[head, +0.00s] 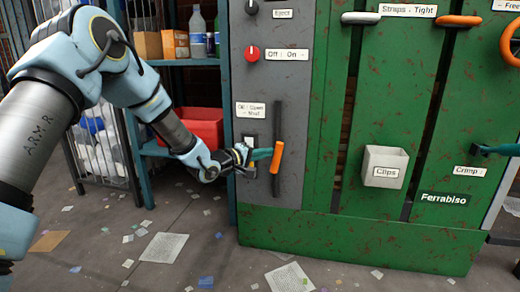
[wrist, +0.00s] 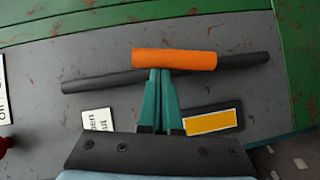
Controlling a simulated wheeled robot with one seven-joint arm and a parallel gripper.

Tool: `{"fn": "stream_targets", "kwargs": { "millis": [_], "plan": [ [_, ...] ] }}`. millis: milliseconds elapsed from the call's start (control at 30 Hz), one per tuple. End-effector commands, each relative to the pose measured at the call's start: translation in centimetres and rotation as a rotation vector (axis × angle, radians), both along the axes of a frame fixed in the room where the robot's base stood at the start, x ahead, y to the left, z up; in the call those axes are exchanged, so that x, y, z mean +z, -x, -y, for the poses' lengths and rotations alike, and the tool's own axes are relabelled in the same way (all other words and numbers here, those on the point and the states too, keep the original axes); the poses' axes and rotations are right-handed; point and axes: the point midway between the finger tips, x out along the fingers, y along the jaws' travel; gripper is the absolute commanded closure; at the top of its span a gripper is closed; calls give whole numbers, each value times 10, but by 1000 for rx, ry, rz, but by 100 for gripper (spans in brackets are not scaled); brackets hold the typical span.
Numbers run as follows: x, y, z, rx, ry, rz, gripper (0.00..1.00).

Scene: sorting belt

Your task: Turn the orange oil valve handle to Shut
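The oil valve handle (head: 278,157) is an orange sleeve on a long dark bar (head: 275,118), which stands upright against the grey panel in the head view. The handle (wrist: 174,60) also shows in the wrist view, lying across the picture on the slightly tilted bar (wrist: 100,82). My gripper (head: 268,154) is at the left side of the handle. In the wrist view its teal fingers (wrist: 160,72) are close together and their tips meet the handle's lower edge; I cannot tell if they press on it. The "Oil: Open - Shut" label (head: 250,110) is above my gripper.
A yellow plate in a dark frame (wrist: 210,122) is beside my fingers. A red knob (head: 252,53) is higher on the panel. A grey Clips bin (head: 385,167) hangs on the green machine (head: 350,225). A red crate (head: 200,128) is on the left shelf. Papers litter the floor.

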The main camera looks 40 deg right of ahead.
Motion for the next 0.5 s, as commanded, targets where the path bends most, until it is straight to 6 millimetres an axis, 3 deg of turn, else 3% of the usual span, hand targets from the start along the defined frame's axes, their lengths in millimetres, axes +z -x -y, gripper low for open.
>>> {"fn": "stream_targets", "kwargs": {
  "millis": [100,500],
  "plan": [
    [12,8,12,-4,-54,84,100],
    [7,31,29,-6,-261,407,100]
  ]
}}
